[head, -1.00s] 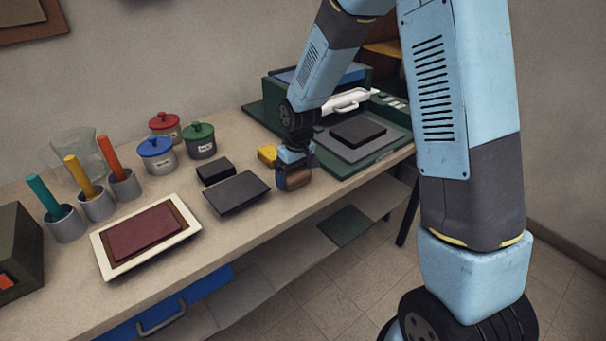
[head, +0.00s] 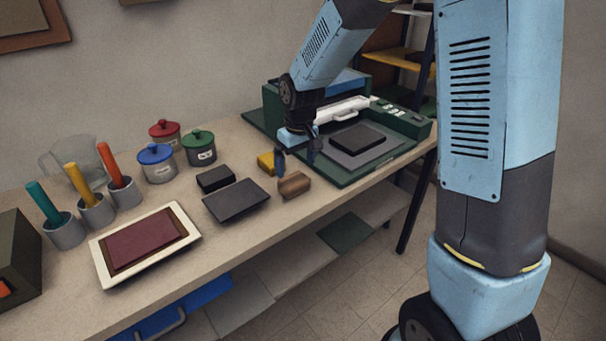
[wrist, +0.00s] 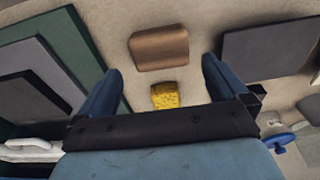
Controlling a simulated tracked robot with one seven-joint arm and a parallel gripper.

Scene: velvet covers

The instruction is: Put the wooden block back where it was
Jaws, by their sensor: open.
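The wooden block (head: 294,185) is brown with a rounded top and lies on the bench near its front edge, between the dark flat plate and the green press. It also shows in the wrist view (wrist: 159,48), ahead of the fingertips. My gripper (head: 297,165) is open and empty, just above and behind the block, with its fingers apart. In the wrist view the two blue fingers (wrist: 160,75) stand wide on either side, and nothing is between them touching either one. A yellow sponge-like piece (head: 266,163) lies behind the block; it also shows in the wrist view (wrist: 165,95).
A dark flat plate (head: 236,201) and a small black block (head: 215,178) lie to the left. The green press (head: 350,178) with a grey pad stands to the right. Lidded jars (head: 157,165), coloured rollers in cups and a framed maroon panel (head: 145,238) fill the left.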

